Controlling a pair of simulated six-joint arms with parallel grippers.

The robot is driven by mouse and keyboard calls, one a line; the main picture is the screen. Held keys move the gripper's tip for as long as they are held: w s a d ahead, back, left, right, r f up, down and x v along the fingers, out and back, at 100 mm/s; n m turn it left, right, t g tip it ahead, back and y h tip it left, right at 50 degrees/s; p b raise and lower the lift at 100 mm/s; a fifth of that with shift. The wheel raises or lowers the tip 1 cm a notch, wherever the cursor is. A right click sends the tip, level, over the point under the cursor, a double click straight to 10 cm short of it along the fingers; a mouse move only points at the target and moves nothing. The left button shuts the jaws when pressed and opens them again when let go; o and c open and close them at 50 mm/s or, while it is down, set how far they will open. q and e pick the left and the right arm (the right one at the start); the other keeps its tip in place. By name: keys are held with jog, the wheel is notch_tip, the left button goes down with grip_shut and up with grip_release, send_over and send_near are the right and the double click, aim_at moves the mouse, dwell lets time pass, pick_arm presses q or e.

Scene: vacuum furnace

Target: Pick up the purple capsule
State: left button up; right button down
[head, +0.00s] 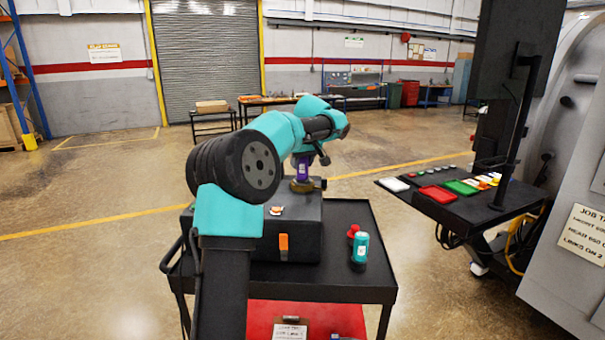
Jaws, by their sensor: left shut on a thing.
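The purple capsule (302,168) stands about upright over the black case on the cart, partly hidden by my arm and fingers. My left gripper (303,160) comes down on it from above and is shut on it. The lower end of the capsule is close to a brass-coloured piece (308,184) on top of the case; I cannot tell whether they touch. My right gripper does not show.
The black case (290,235) sits on a dark cart (345,283). A teal capsule (360,247) and a red-topped item (353,231) stand right of it. A control desk (440,208) with coloured buttons and a large grey furnace (575,180) stand at the right.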

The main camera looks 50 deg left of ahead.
pick_arm(q)
jog(key=shift+c, duration=1.3)
jog(key=shift+r, duration=0.1)
jog(key=shift+r, duration=1.75)
jog(key=s+d+r, duration=0.1)
jog(key=s+d, duration=0.9)
jog(key=d, duration=0.2)
jog(key=shift+s+r, duration=0.2)
jog(key=shift+s, duration=0.05)
